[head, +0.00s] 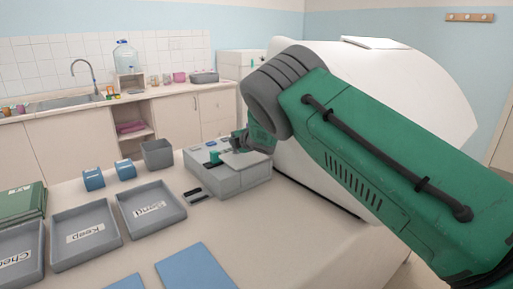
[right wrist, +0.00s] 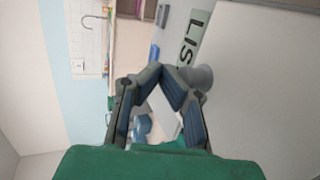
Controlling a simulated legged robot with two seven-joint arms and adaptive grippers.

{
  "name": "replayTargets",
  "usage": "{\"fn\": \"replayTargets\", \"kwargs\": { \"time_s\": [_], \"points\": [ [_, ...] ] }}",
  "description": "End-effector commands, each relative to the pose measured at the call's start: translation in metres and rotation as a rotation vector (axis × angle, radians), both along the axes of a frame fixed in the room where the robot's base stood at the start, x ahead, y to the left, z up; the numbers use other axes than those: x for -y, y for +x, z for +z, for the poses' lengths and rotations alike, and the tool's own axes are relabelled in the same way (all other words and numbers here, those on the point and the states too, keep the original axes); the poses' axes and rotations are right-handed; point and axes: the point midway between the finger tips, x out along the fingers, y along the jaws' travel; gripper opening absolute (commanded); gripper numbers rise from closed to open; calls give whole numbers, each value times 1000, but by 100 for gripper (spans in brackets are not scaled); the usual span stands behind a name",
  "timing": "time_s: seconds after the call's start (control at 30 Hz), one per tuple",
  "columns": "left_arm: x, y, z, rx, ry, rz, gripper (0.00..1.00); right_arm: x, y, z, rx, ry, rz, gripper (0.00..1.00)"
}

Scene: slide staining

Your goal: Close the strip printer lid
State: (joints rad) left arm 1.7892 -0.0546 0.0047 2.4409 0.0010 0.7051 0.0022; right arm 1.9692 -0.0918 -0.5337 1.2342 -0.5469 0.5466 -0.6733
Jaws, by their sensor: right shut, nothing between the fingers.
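The grey box-shaped strip printer (head: 228,182) stands on the table at centre, beside the large white machine. A pale flat panel (head: 247,159) shows on its top, probably the lid; I cannot tell its exact angle. My right gripper (head: 238,143) is at the printer's top back edge, partly hidden by its own arm. In the right wrist view the fingertips (right wrist: 166,70) are together and hold nothing. A pale grey plate (right wrist: 164,112) shows behind the fingers, and contact is unclear. My left gripper is not in view.
The white machine (head: 345,95) stands close behind the printer. Labelled trays (head: 86,252), a grey bin (head: 157,154) and blue holders (head: 93,179) sit to the left. A small dark item (head: 195,194) lies beside the printer. The table front right of the printer is clear.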

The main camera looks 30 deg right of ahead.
Motion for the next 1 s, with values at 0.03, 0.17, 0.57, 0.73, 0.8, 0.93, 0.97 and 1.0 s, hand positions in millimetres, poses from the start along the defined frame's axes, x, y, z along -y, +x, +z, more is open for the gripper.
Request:
{"fn": "replayTargets", "kwargs": {
  "time_s": [0.03, 0.17, 0.57, 0.73, 0.8, 0.93, 0.97, 1.0],
  "points": [
    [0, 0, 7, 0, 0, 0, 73, -2, 0, 10, 2, 0, 1, 0],
    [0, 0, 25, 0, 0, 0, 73, -6, 1, 39, 5, -1, 1, 0],
    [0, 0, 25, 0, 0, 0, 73, -15, 3, 119, 7, -1, -2, 0],
    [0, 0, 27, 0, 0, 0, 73, -17, 2, 135, 6, -1, -2, 0],
    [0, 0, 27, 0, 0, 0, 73, -17, 2, 137, 5, -2, -1, 0],
    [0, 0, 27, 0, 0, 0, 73, -17, 3, 137, 5, -1, -2, 0],
    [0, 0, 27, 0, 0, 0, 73, -17, 2, 137, 5, -1, -2, 0],
    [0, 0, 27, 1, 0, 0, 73, -17, 3, 137, 5, -1, -2, 0]
  ]
}}
